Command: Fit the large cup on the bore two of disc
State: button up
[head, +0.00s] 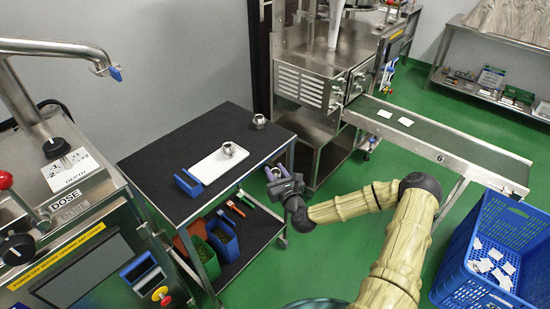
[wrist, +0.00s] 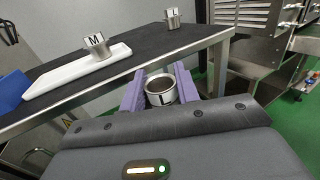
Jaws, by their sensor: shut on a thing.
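My gripper (head: 278,174) is off the right edge of the black-topped cart, in the head view. In the wrist view its purple fingers are shut on a metal cup marked L (wrist: 162,97), held with its open mouth showing and a dark inside. A cup marked M (wrist: 97,46) stands on a white tray (wrist: 63,76). Another metal cup (wrist: 173,19) stands farther back on the cart top; its small mark is hard to read. I cannot make out the disc or its bores in either view.
The cart (head: 152,165) carries a blue holder (head: 188,183) near its front edge. A steel machine with a DOSE panel (head: 72,205) is at the left. A conveyor (head: 430,146) and a blue crate (head: 490,245) are at the right. Green floor lies between.

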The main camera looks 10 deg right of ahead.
jog(key=s+a+f+m+h, duration=0.1)
jog(key=s+f+h, duration=0.2)
jog(key=f, duration=0.7)
jog(key=shift+s+a+f+m, duration=0.25)
jog(key=shift+s+m, duration=0.15)
jog(key=shift+s, duration=0.75)
jog(key=shift+w, duration=0.15)
